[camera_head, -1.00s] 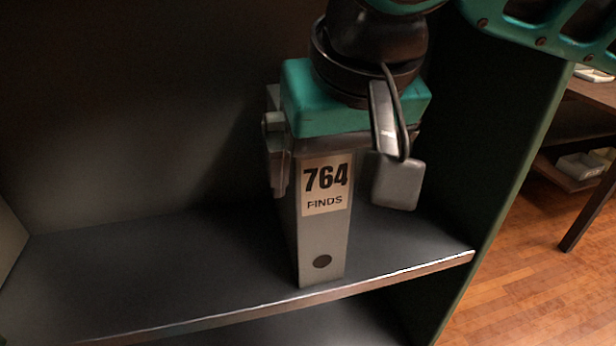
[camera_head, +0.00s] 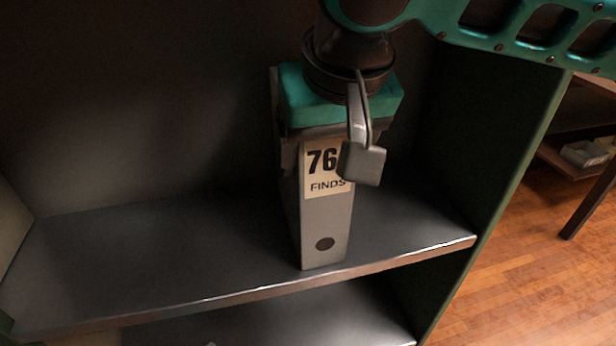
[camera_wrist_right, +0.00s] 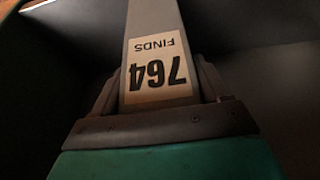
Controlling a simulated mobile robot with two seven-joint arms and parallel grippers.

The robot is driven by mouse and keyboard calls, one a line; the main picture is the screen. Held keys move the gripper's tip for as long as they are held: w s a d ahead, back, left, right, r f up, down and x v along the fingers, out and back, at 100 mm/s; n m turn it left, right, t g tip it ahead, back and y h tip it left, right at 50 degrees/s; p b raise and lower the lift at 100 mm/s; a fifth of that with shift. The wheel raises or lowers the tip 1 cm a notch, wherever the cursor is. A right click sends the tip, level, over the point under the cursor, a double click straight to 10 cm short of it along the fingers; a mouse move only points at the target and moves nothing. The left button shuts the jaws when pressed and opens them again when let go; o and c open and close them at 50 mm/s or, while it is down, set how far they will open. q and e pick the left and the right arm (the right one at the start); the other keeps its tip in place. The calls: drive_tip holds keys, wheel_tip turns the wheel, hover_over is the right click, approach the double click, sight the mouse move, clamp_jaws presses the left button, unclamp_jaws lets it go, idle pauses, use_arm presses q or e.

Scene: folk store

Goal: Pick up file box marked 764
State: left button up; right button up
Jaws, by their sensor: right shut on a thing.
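The file box (camera_head: 325,222) is a narrow grey upright box with a pale label reading 764 FINDS and a dark round hole low on its front. It stands upright on the shelf (camera_head: 150,255), its lower end close to the front edge; I cannot tell any gap under it. My right gripper (camera_head: 320,150) is above it, with its fingers on both sides, shut on its upper part. A grey plate hanging from my wrist hides the label's last digit. The right wrist view shows the box (camera_wrist_right: 152,20) upside down between my fingers (camera_wrist_right: 160,90). My left gripper is not in view.
The shelf is bare left of the box. A dark green side panel (camera_head: 490,170) stands close on the right, beneath my right arm. A lower shelf lies below. Beyond are wooden floor (camera_head: 530,270) and a table with a small grey tray (camera_head: 587,153).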

clamp_jaws()
drive_tip(key=shift+r, duration=0.15)
idle(0.4)
drive_tip(key=shift+w, duration=0.1)
